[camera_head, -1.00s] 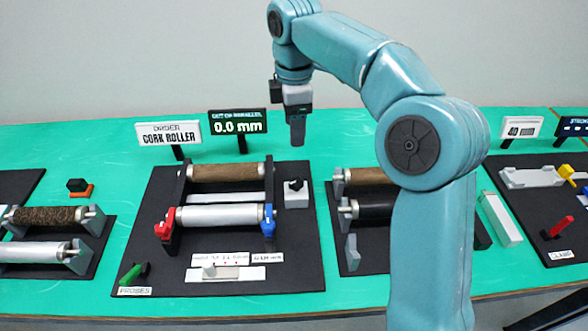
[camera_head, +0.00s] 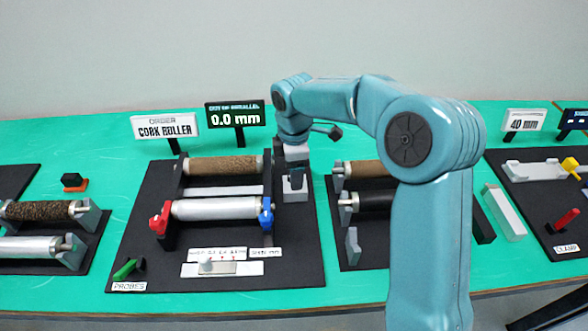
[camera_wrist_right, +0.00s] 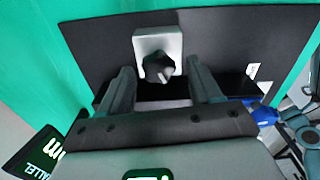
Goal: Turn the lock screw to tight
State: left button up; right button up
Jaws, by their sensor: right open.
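The lock screw is a dark knob (camera_wrist_right: 158,67) on a light grey block (camera_wrist_right: 143,41) in the right wrist view. In the head view the block (camera_head: 295,194) stands at the right end of the rollers, and my gripper mostly covers the knob. My right gripper (camera_head: 296,172) points down right over the block. In the wrist view its two fingers (camera_wrist_right: 160,82) are open, one on each side of the knob, with gaps between. I cannot tell whether the fingers are down at the knob's height. My left gripper is out of view.
A cork roller (camera_head: 222,166) and a silver roller (camera_head: 215,209) lie left of the block, with a red clamp (camera_head: 160,215) and a blue clamp (camera_head: 266,213) at the silver one's ends. A display (camera_head: 235,114) reads 0.0 mm. Another roller station (camera_head: 375,201) stands to the right.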

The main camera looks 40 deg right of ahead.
jog(key=shift+w+f, duration=0.1)
jog(key=shift+c, duration=0.4)
jog(key=c, duration=1)
jog(key=shift+o, duration=0.2)
jog(key=shift+m, duration=0.3)
jog(key=m, duration=0.4)
jog(key=shift+d+m+p, duration=0.1)
jog(key=shift+m+p, duration=0.25)
jog(key=shift+m, duration=0.05)
jog(key=m, duration=0.5)
jog(key=shift+w+m, duration=0.1)
jog(key=shift+m, duration=0.2)
jog(key=m, duration=0.6)
jog(key=shift+d, duration=0.1)
jog(key=m, duration=0.5)
jog(key=shift+m+b, duration=0.3)
jog(key=shift+b, duration=0.1)
